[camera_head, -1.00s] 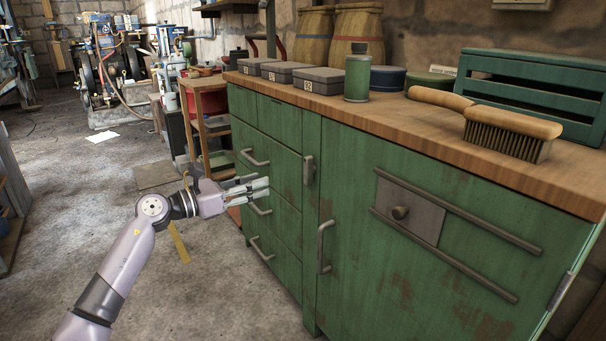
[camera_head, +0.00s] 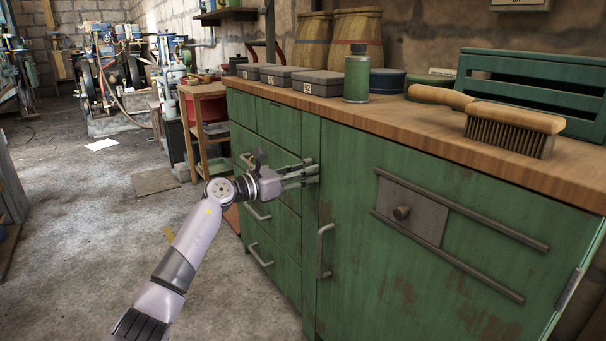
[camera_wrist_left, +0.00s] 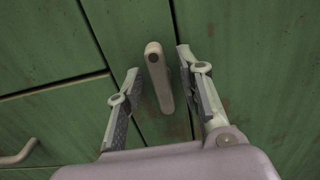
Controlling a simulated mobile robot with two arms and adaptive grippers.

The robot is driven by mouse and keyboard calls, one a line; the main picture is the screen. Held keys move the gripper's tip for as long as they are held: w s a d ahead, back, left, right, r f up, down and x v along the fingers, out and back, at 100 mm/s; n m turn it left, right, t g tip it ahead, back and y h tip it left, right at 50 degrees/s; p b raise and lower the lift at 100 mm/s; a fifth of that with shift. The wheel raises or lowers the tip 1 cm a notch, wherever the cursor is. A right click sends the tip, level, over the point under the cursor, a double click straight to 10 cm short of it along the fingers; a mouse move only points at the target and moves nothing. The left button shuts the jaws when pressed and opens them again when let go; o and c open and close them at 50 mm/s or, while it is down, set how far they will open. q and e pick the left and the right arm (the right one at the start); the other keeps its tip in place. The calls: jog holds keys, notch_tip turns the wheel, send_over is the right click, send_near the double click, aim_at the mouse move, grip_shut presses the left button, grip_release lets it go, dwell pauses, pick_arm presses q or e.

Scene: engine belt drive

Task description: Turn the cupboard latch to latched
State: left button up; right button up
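The cupboard latch (camera_wrist_left: 158,76) is a grey, rounded bar on the green cupboard front. In the left wrist view it stands nearly in line with the vertical gap beside the door, between my left gripper's fingers (camera_wrist_left: 160,88). The fingers are open, one on each side, with a visible gap to the latch. In the head view my left gripper (camera_head: 300,176) reaches the cupboard front from the left and mostly hides the latch. The green cupboard (camera_head: 365,265) has a closed door with a vertical handle (camera_head: 323,250). My right gripper is not in view.
Drawer handles (camera_head: 258,212) stick out below and left of the gripper; one also shows in the wrist view (camera_wrist_left: 20,153). A sliding plate with a knob (camera_head: 402,212) sits on rails at right. Boxes, a green can (camera_head: 357,75) and a brush (camera_head: 510,130) stand on the wooden top.

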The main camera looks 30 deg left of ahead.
pick_arm(q)
jog(key=c, duration=0.3)
grip_shut()
dwell(0.4)
